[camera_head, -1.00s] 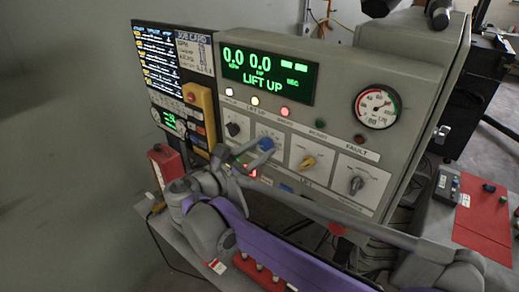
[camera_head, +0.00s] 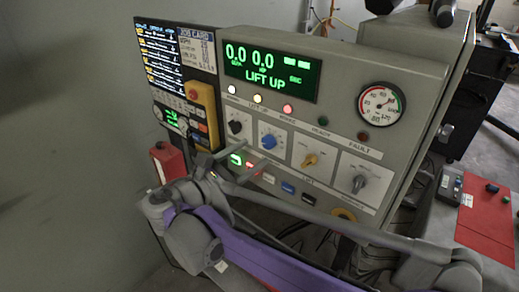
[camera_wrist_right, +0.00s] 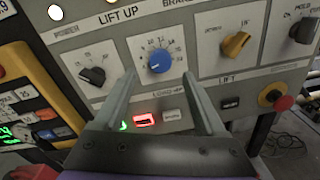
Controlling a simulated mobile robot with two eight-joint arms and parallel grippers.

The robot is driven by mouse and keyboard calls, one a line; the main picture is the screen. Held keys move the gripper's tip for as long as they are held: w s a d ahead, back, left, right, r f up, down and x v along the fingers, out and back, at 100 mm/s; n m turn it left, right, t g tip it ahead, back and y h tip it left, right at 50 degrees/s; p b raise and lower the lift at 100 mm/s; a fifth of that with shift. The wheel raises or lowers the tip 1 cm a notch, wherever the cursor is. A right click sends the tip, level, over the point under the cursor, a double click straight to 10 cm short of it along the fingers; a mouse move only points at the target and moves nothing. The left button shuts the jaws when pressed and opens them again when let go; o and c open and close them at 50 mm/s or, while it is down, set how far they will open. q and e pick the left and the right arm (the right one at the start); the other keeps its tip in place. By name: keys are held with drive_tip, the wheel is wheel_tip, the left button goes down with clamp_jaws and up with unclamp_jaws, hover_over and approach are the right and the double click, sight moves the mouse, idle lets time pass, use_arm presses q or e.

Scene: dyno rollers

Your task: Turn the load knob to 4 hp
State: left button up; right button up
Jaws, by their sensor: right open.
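The blue knob (camera_head: 268,142) sits on a white numbered dial plate on the grey control panel (camera_head: 335,120). It also shows in the right wrist view (camera_wrist_right: 159,61), just beyond my fingertips. The lettering is too small to read its setting surely. A black knob (camera_head: 236,127) is to its left; a yellow knob (camera_head: 310,160) and a dark grey knob (camera_head: 360,183) are to its right. My right gripper (camera_head: 254,156) is open and empty, its fingers (camera_wrist_right: 160,77) apart below the blue knob. My left gripper is not in view.
A lit green button (camera_wrist_right: 122,126), a red one (camera_wrist_right: 145,120) and a white one (camera_wrist_right: 173,115) lie below the blue knob. A red stop button (camera_wrist_right: 284,103) is at the right. The display (camera_head: 270,65) reads LIFT UP. A round gauge (camera_head: 381,103) is above right.

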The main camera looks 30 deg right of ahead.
drive_tip(key=v, duration=0.6)
drive_tip(key=shift+s, duration=0.1)
drive_tip(key=s+d+f+m+g+y, duration=0.1)
drive_tip(key=s+d+f+m+y, duration=0.15)
drive_tip(key=f, duration=0.25)
drive_tip(key=s+d+f+m+g+y+p, duration=0.1)
drive_tip(key=s+d+f+m+y, duration=0.15)
drive_tip(key=s+f, duration=0.2)
drive_tip(key=s+d+f+m+y, duration=0.2)
drive_tip(key=s+f+y, duration=0.1)
drive_tip(key=f, duration=0.3)
drive_tip(key=s+a+f+m+t+y+p, duration=0.1)
drive_tip(key=s+a+f+m+y, duration=0.6)
drive_tip(key=m, duration=0.4)
wheel_tip(320, 180, down, 3)
drive_tip(key=shift+s+r+m+y, duration=0.2)
drive_tip(key=shift+s+m+y, duration=0.1)
drive_tip(key=shift+y, duration=0.6)
